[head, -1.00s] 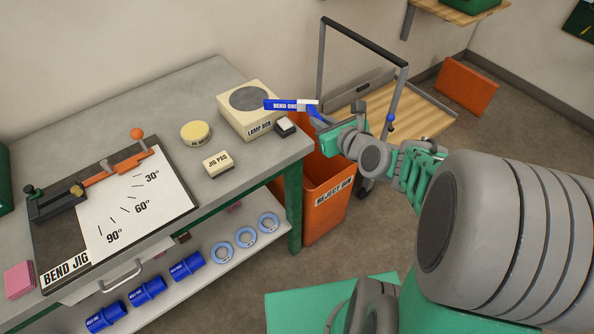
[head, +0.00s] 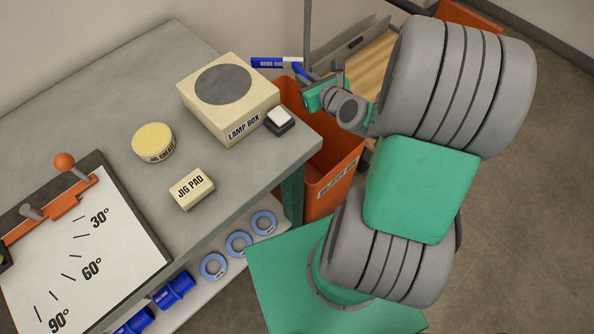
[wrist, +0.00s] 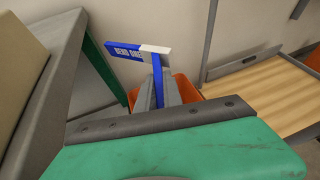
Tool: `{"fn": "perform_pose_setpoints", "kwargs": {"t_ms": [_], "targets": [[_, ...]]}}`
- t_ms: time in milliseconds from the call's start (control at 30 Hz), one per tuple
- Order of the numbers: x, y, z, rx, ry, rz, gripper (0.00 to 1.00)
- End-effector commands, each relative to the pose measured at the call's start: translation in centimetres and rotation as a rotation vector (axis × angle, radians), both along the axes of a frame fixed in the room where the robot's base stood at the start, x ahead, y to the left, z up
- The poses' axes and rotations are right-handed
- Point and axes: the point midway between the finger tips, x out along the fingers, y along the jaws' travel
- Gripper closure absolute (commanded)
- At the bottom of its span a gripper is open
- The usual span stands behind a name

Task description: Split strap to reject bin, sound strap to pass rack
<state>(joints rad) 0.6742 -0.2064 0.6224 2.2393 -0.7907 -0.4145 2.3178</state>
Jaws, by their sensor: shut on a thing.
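My gripper (head: 306,80) is shut on a blue strap (head: 270,63) with white lettering and a white end. The strap also shows in the wrist view (wrist: 125,50), where its blue stem runs down between the fingers and its lettered part sticks out to the left. I cannot make out a split in it. The strap is held up near the orange reject bin (head: 330,187), which stands on the floor beyond the table's right end. The bin's orange rim shows behind the fingers in the wrist view (wrist: 187,88). I cannot pick out a pass rack.
The grey table (head: 75,95) carries the lamp box (head: 240,110), a switch (head: 280,120), oil grease tin (head: 153,143), jig pad (head: 192,188) and bend jig (head: 90,245). Blue rings (head: 238,243) lie on its lower shelf. A wood-decked trolley (wrist: 265,90) stands behind the bin.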

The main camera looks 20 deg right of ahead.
Motion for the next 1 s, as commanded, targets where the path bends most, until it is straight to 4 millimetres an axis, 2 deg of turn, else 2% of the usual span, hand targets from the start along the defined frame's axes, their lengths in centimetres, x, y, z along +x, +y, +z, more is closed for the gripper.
{"fn": "perform_pose_setpoints", "kwargs": {"t_ms": [33,133,300,500,567,700,833,1000], "targets": [[-0.3,-1.8,-5.5,0.005,0.006,-0.036,1.00],[-0.9,-4.9,-11.0,0.004,0.006,-0.091,1.00],[-1.4,-9.0,-18.2,0.005,0.006,-0.142,1.00],[-1.0,-12.5,-24.2,0.007,-0.002,-0.104,1.00],[-0.3,-13.1,-24.8,0.006,-0.008,-0.045,1.00],[0.6,-12.5,-22.9,0.002,-0.007,0.116,1.00],[0.7,-11.4,-21.8,-0.002,0.000,0.224,1.00],[0.5,-11.0,-22.4,-0.002,0.000,0.265,1.00]]}}
